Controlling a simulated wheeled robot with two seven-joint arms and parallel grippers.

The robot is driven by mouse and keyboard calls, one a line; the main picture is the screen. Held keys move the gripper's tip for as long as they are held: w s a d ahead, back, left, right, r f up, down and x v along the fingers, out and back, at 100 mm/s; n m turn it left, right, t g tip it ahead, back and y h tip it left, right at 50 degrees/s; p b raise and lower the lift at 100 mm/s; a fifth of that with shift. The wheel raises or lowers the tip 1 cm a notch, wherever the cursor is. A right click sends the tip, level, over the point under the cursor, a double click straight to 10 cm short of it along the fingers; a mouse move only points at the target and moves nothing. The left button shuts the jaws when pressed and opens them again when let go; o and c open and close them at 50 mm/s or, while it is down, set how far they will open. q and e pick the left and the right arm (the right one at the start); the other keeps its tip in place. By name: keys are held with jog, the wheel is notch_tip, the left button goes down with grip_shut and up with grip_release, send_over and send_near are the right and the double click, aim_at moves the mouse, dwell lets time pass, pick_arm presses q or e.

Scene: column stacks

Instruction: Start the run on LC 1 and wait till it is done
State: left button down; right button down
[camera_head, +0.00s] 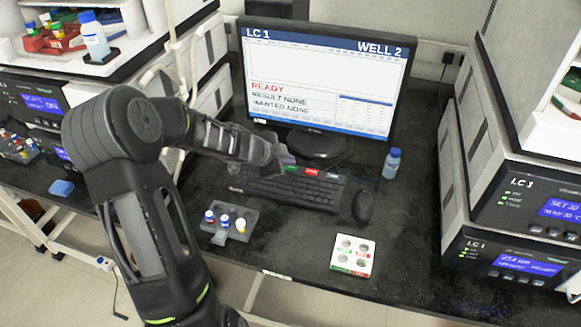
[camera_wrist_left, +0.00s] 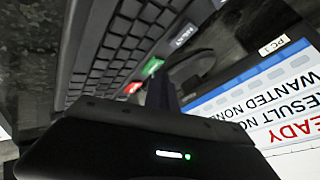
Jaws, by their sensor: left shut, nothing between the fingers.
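The monitor (camera_head: 325,75) shows LC 1, WELL 2, READY in red, RESULT NONE and WANTED NONE. Part of its screen shows upside down in the left wrist view (camera_wrist_left: 280,105). The black keyboard (camera_head: 320,192) lies before it, with a green key (camera_head: 291,169), a red key (camera_head: 312,172) and a white key along its back edge. The green key (camera_wrist_left: 153,66) and red key (camera_wrist_left: 133,87) also show in the left wrist view. My left gripper (camera_head: 284,161) is shut and empty, close to the green key; I cannot tell if it touches. The LC 1 stack (camera_head: 525,195) stands at right.
A mouse (camera_head: 363,206) and a blue-capped bottle (camera_head: 391,164) are right of the keyboard. A grey vial rack (camera_head: 229,220) and a white well tray (camera_head: 352,256) lie in front. Another instrument stack (camera_head: 40,100) stands at left. The bench's right front is clear.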

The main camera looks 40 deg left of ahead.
aim_at(288, 169)
pick_arm(q)
jog(key=shift+f+b, duration=0.3)
jog(key=shift+f, duration=0.1)
dwell(0.4)
dwell(0.4)
jog(key=shift+r+p, duration=0.85)
jog(key=shift+p, duration=0.15)
notch_tip(288, 169, up, 5)
jog(key=p, duration=0.5)
dwell(5.0)
